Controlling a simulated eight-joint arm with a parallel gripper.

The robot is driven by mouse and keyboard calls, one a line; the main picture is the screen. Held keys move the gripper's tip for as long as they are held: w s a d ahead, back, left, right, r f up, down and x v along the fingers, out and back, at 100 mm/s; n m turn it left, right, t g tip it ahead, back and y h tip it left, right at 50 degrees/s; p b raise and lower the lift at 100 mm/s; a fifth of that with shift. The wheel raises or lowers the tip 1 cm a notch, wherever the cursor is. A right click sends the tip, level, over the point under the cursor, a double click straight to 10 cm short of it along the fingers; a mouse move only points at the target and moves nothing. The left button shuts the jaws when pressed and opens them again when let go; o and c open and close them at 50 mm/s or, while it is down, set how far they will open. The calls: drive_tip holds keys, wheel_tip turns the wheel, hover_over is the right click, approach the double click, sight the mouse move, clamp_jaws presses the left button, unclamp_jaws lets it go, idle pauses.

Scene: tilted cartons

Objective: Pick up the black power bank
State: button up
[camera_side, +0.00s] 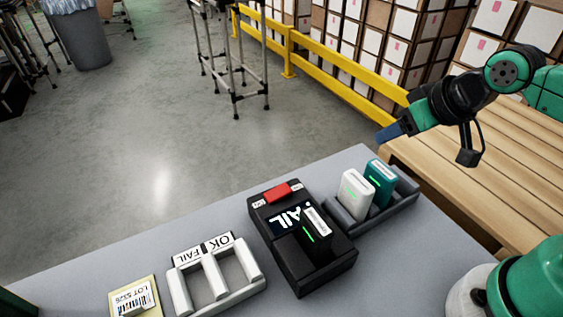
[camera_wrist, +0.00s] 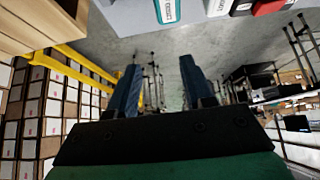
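The black power bank (camera_side: 319,238) stands in the slot of a black tester (camera_side: 287,270). A white label is on its top and a green light strip on its side. The tester's screen reads FAIL, partly hidden behind the power bank. My gripper (camera_side: 385,135) is up at the right, well above and away from the power bank. In the wrist view my gripper (camera_wrist: 160,72) has its two blue fingers apart with nothing between them. The black power bank cannot be made out in the wrist view.
A grey rack (camera_side: 400,203) right of the tester holds a white power bank (camera_side: 354,195) and a teal one (camera_side: 379,184). A white two-slot tray (camera_side: 232,281) labelled FAIL and OK looks empty. A lot card (camera_side: 147,284) lies front left. A wooden table (camera_side: 480,165) borders the right.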

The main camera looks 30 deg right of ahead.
drive_tip(key=o, duration=0.7)
